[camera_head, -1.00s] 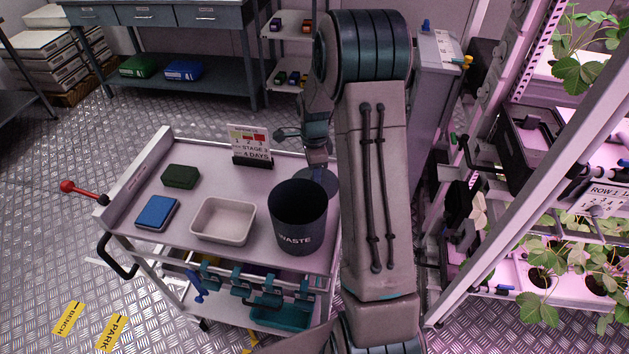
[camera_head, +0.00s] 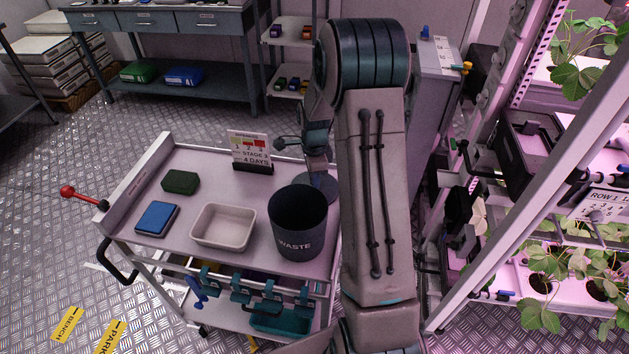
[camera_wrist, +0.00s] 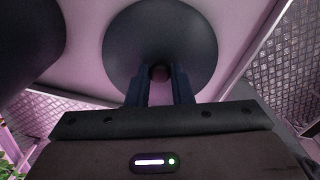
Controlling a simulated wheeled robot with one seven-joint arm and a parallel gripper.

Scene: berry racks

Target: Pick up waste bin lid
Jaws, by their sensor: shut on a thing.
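The waste bin lid is a dark grey disc (camera_wrist: 160,40) with a small round knob in the wrist view. My gripper (camera_wrist: 160,75) is shut on the knob, with one finger on each side of it. In the head view the lid (camera_head: 328,186) shows only in part, at the trolley's right edge behind the bin; my arm hides the rest. The waste bin (camera_head: 298,222) is a dark open-topped tub marked WASTE, standing on the trolley to the left of my arm. I cannot tell whether the lid is clear of the trolley top.
A plant rack (camera_head: 470,262) stands close on the right. Open floor lies left of the trolley.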

